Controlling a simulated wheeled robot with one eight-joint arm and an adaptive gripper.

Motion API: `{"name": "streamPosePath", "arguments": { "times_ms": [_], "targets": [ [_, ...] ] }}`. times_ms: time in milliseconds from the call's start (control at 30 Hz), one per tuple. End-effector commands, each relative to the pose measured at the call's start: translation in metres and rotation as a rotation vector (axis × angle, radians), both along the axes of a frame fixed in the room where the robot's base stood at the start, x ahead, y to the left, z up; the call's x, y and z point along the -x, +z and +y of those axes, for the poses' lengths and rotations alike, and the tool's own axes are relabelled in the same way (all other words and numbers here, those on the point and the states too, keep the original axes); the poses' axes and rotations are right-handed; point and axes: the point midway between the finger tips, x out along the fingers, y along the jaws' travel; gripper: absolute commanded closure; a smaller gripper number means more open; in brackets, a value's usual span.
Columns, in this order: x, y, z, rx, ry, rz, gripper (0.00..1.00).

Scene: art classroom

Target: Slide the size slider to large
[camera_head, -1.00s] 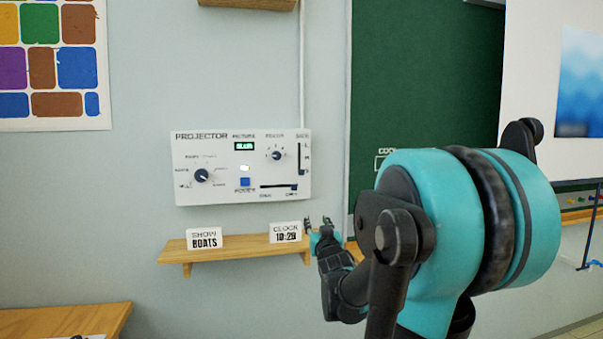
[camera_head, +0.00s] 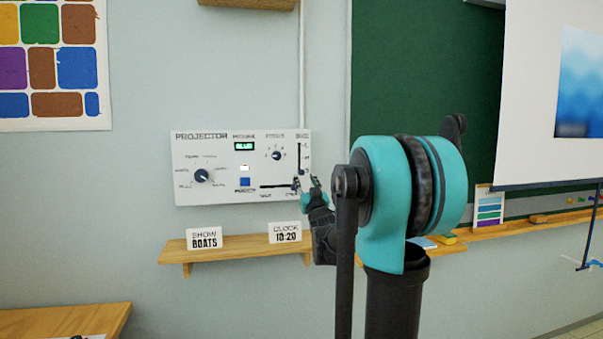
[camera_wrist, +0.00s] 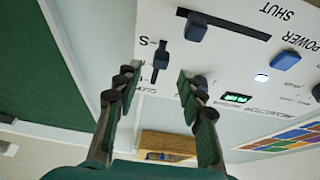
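The size slider is a short slot at the right edge of the white projector panel (camera_head: 225,187). In the head view its dark upright slot (camera_head: 299,153) shows above my gripper, which covers the lower part. In the wrist view its dark blue knob (camera_wrist: 161,59) sits in the slot, close to the letter S. My gripper (camera_head: 306,182) is at the panel's lower right corner. In the wrist view its two fingers (camera_wrist: 157,82) are apart, with the knob just beyond the gap between the tips. I see no contact with the knob.
A second slider knob (camera_wrist: 196,27) by the word SHUT and a blue power button (camera_wrist: 286,60) are close by. Below the panel a wooden shelf (camera_head: 220,251) holds a boats card (camera_head: 205,238) and a clock card (camera_head: 285,232). A green board (camera_head: 425,80) is at right.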

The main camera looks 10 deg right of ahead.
Motion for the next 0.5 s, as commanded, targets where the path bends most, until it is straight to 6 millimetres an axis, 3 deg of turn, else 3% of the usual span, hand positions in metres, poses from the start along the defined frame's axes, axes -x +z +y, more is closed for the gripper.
{"name": "streamPosePath", "arguments": {
  "times_ms": [200, 500],
  "targets": [
    [-0.036, 0.015, 0.000, -0.001, 0.001, 0.001, 0.60],
    [-0.057, 0.024, 0.000, -0.001, 0.000, 0.001, 0.60]
  ]
}}
